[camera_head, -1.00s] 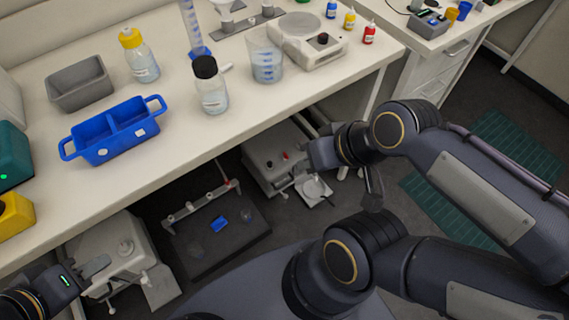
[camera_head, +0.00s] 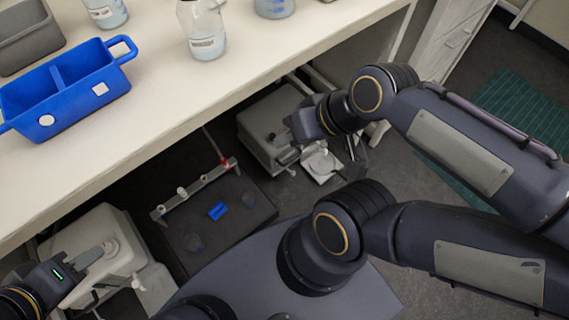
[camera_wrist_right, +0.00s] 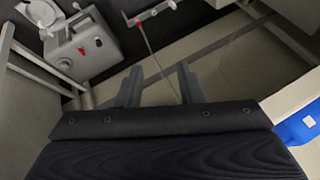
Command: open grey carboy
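Two pale bodies stand under the bench in the head view; I cannot tell for sure which is the grey carboy. One at the lower left is an off-white container (camera_head: 125,268) with a round top. My left gripper (camera_head: 97,258) overlaps it from the left; contact and the finger gap are unclear. The other is a grey box-shaped body (camera_head: 262,126) with dark and red fittings, also at upper left in the right wrist view (camera_wrist_right: 105,55). My right gripper (camera_wrist_right: 161,82) is open and empty, its fingers apart.
A white bench (camera_head: 150,120) runs above, with a blue two-part tray (camera_head: 62,95), a grey bin (camera_head: 28,42) and a clear bottle (camera_head: 203,35). A dark platform (camera_head: 235,205) with a metal rail (camera_head: 195,188) lies between the two bodies. A green mat (camera_head: 520,110) is at the right.

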